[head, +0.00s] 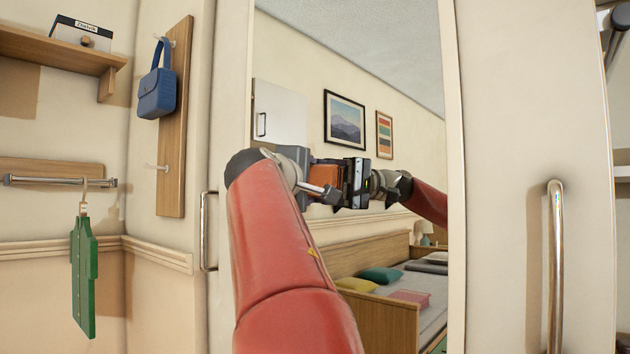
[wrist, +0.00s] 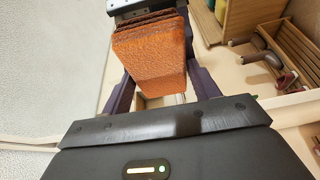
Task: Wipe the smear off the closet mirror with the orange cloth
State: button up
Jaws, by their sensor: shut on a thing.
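The orange cloth (wrist: 152,55) is a thick folded pad, held between the two dark fingers of my gripper (wrist: 158,72) in the wrist view. In the head view the cloth (head: 325,174) is a small orange patch, mostly covered by my gripper (head: 332,186). The tall closet mirror (head: 395,40) stands straight ahead, and my gripper is in front of its middle, close to its own reflection. I cannot tell whether the cloth touches the glass. I see no smear; my arm and gripper cover part of the mirror.
A bar handle (head: 555,265) stands out on the door to the right, and another handle (head: 207,230) is left of the mirror. A blue bag (head: 158,88) and a green hanging piece (head: 83,275) are farther left. The bed and pictures show as reflections.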

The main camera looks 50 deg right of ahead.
jog(key=shift+w+r, duration=1.55)
jog(key=shift+w, duration=0.85)
jog(key=s+b, duration=0.1)
jog(key=s, duration=0.6)
jog(key=shift+s+d+b, duration=0.15)
jog(key=shift+s+b, duration=0.15)
jog(key=shift+b, duration=0.1)
jog(key=a+b, duration=0.1)
jog(key=a, duration=0.5)
jog(key=shift+s, duration=0.2)
jog(key=a, duration=0.3)
jog(key=shift+s+b, duration=0.1)
jog(key=shift+b, duration=0.25)
